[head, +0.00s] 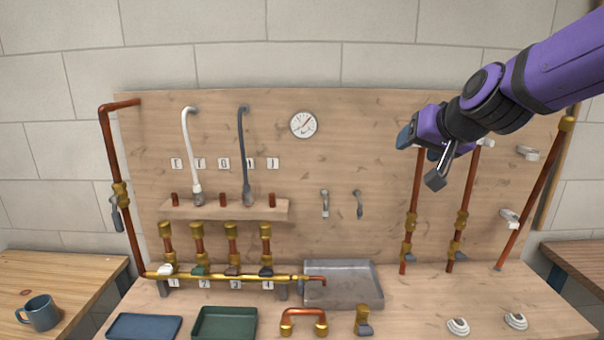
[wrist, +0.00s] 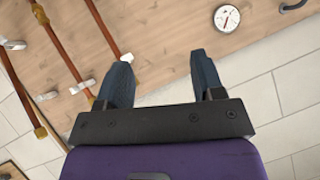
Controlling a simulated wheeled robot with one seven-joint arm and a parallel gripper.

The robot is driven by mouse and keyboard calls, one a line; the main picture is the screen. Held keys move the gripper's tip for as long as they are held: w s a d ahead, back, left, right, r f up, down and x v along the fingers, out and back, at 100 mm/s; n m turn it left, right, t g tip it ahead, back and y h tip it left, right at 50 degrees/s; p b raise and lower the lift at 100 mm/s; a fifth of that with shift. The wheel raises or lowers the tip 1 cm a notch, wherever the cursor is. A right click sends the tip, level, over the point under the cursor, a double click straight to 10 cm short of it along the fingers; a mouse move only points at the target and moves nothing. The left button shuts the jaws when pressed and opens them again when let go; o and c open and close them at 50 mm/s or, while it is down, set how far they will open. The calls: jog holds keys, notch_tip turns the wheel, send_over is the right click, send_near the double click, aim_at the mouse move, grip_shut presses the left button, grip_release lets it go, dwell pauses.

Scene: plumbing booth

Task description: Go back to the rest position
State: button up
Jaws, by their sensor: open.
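My gripper (head: 420,160) is raised in front of the upper right of the wooden board (head: 345,150) in the head view, with my purple arm coming in from the upper right. In the wrist view my gripper (wrist: 160,80) has its two dark fingers spread apart with nothing between them. In the head view the gripper covers the upper part of a copper pipe (head: 412,215). I cannot tell how far the gripper is from the board or whether it touches the pipe.
Copper pipes with valves (head: 463,215) stand right of centre. A brass manifold (head: 220,277) with several valves, a grey tray (head: 343,285), a blue tray (head: 144,327) and a green tray (head: 224,325) are below. A mug (head: 40,313) stands left. A gauge (head: 303,124) hangs on the board.

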jog(key=s+d+f+g+h, duration=0.1)
jog(key=s+d, duration=0.1)
jog(key=s, duration=0.6)
jog(key=s+d+f+n+g, duration=0.1)
jog(key=s+d+f+g, duration=0.1)
jog(key=s, duration=0.7)
jog(key=s+d+f+g+h, duration=0.1)
jog(key=s+d, duration=0.3)
jog(key=s, duration=0.5)
jog(key=shift+f+n+g+h, duration=0.3)
jog(key=shift+n+g, duration=0.1)
jog(key=shift+g, duration=0.3)
jog(key=shift+w+d, duration=0.1)
